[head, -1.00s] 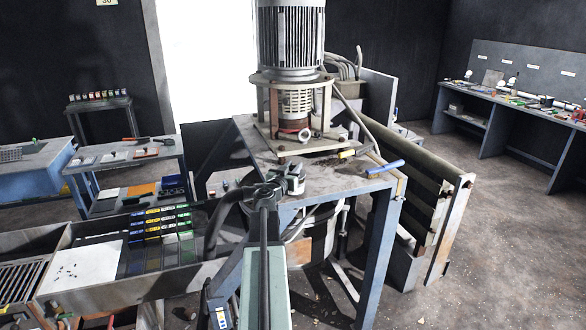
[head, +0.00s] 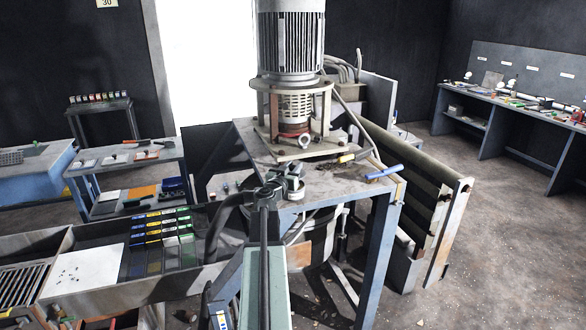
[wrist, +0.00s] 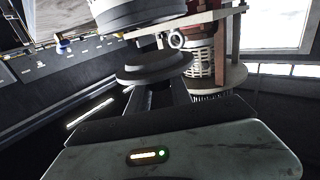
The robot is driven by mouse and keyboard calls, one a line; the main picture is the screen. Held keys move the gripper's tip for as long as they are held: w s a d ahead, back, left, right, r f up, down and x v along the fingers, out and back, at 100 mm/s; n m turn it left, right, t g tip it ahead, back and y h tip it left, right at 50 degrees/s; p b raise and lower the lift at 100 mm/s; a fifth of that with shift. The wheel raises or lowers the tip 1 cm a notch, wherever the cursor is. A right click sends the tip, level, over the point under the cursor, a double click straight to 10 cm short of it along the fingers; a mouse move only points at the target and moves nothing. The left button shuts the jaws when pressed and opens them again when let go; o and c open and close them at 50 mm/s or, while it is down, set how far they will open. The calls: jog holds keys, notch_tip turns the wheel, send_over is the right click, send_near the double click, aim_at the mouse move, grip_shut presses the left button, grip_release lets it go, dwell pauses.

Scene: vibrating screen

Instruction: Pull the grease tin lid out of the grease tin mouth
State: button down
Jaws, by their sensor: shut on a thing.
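My gripper (wrist: 160,97) is shut on a dark, round, stepped piece that looks like the grease tin lid (wrist: 155,68). In the wrist view its wide disc spreads just beyond my fingertips, with a narrower part above it. In the head view my gripper (head: 272,186) is at the near corner of the machine table. A small dark grey round part (head: 294,187) shows right beside it; I cannot tell whether this is the lid or the tin. The tin's mouth is not clearly visible, so I cannot tell whether the lid is in it.
A motor (head: 291,42) on a round mount stands behind my gripper on the machine table (head: 330,185). A blue-handled tool (head: 384,172) and a yellow-handled tool (head: 353,156) lie to the right. A metal trough (head: 190,275) with coloured blocks is at left. Open floor lies right.

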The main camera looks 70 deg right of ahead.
aim_at(293, 166)
jog(key=shift+r, duration=0.6)
jog(key=shift+r+p, duration=1.5)
jog(key=shift+p, duration=0.2)
jog(key=shift+r+p, duration=1.5)
notch_tip(293, 166, up, 3)
jog(key=p, duration=0.3)
jog(key=shift+f, duration=0.1)
